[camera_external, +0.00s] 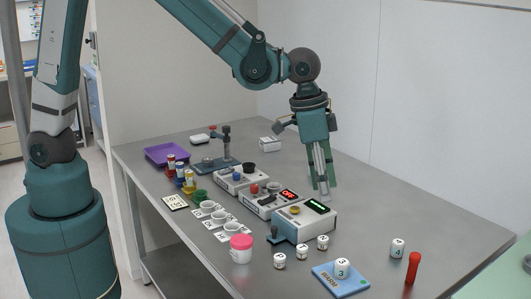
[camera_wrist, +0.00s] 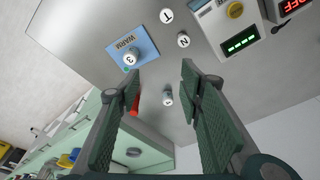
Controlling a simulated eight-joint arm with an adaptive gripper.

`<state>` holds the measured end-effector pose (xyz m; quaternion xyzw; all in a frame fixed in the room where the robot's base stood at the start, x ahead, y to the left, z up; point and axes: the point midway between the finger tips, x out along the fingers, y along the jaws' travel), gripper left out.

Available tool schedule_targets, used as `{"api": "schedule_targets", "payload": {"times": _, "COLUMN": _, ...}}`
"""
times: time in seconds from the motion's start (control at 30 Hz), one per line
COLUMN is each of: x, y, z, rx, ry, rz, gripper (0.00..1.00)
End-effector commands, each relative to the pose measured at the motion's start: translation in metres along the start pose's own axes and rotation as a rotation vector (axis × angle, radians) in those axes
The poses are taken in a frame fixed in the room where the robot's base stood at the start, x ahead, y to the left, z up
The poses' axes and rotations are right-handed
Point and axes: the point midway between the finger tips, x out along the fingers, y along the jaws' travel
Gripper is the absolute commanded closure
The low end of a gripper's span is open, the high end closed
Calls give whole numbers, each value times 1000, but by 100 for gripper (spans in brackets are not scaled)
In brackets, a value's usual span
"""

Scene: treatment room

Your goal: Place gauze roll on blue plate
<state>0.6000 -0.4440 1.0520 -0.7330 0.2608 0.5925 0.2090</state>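The blue plate (camera_external: 330,287), marked WARM, lies flat near the table's front edge; the wrist view shows it at upper left (camera_wrist: 113,47). A white cylinder labelled 3 (camera_external: 342,267) stands on it, also in the wrist view (camera_wrist: 130,58). Another white labelled cylinder (camera_external: 397,247) stands apart to the right, and shows in the wrist view (camera_wrist: 168,97). I cannot tell which white cylinder is the gauze roll. My gripper (camera_external: 325,194) points down above the table, behind the device with the green display. In the wrist view its fingers (camera_wrist: 160,73) are apart with nothing held.
A device with a green display (camera_external: 303,219) stands near my gripper. White cylinders (camera_external: 302,251) stand left of the plate, near a pink-lidded jar (camera_external: 241,249). A red tube (camera_external: 412,268) stands at right. A purple tray (camera_external: 167,154) lies far left. The table's right rear is clear.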

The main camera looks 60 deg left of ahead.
Motion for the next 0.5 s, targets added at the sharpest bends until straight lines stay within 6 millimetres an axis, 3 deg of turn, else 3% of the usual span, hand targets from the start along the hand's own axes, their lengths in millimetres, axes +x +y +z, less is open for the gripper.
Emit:
{"api": "schedule_targets", "payload": {"times": 0.1, "x": -23, "y": -26, "z": 13, "rx": -38, "ry": 22, "rz": -9, "gripper": 63}}
{"api": "schedule_targets", "payload": {"times": 0.5, "x": -88, "y": -98, "z": 63, "rx": -153, "ry": 93, "rz": -43, "gripper": 63}}
